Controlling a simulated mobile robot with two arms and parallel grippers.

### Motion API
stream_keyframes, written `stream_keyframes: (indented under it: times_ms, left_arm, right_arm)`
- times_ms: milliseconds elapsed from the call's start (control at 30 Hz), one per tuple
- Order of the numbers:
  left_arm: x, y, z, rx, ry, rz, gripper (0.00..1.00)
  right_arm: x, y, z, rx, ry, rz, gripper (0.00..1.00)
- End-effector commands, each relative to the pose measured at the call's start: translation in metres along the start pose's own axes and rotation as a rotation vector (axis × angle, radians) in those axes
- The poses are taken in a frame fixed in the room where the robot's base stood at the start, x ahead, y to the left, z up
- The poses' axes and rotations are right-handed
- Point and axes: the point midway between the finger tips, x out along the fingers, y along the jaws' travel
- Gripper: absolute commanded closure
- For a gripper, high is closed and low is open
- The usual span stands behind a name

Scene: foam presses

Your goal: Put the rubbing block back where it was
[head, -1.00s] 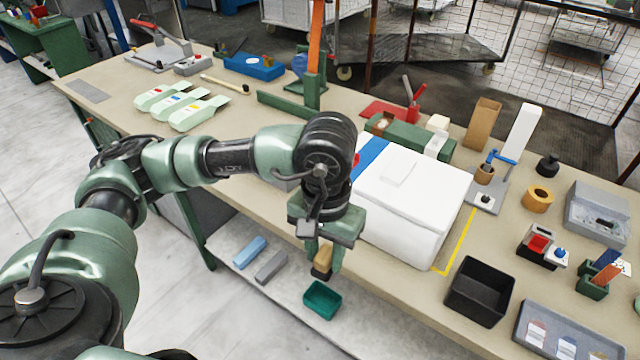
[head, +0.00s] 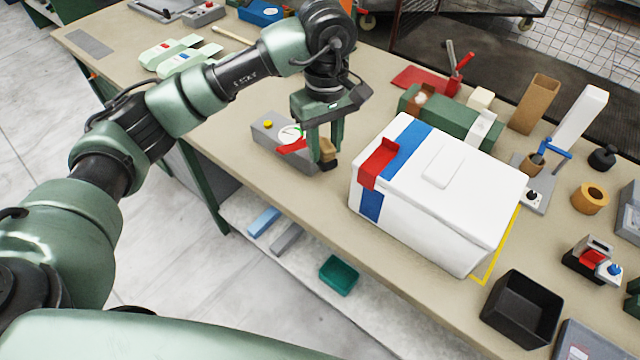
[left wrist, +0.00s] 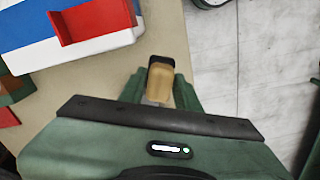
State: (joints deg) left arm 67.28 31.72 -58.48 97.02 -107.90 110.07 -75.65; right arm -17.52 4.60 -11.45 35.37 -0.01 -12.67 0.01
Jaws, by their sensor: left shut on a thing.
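The rubbing block (head: 329,150) is a small tan wooden block with a dark part. My left gripper (head: 322,148) is shut on it and points down over the bench, between the grey device with a dial and the white box. In the left wrist view the block (left wrist: 161,84) shows between the fingers of my left gripper (left wrist: 160,92), with its dark end outward. I cannot tell whether the block touches the bench top. My right gripper is not in view.
The white box (head: 420,215) with a blue stripe and red latch stands right of the gripper. The grey dial device (head: 268,133) with a yellow button and red part is close on the left. Bare bench top (head: 300,185) lies in front. A green holder (head: 420,110) is behind.

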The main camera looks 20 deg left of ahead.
Motion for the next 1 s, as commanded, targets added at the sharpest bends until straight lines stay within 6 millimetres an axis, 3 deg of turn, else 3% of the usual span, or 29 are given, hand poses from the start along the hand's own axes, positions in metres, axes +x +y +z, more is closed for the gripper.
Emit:
stream_keyframes:
  times_ms: [300,633,833,1000]
  left_arm:
    - [0.077,-0.001,0.001,0.001,-0.003,-0.003,1.00]
    - [0.107,-0.001,0.000,0.001,-0.001,-0.001,1.00]
    - [0.136,-0.001,0.000,0.001,-0.002,0.000,1.00]
    - [0.140,0.000,-0.001,0.002,0.001,0.002,1.00]
  right_arm:
    - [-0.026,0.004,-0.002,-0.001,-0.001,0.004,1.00]
    - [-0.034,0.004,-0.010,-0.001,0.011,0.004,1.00]
    - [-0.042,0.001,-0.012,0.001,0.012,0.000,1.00]
    - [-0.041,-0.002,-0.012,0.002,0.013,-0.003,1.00]
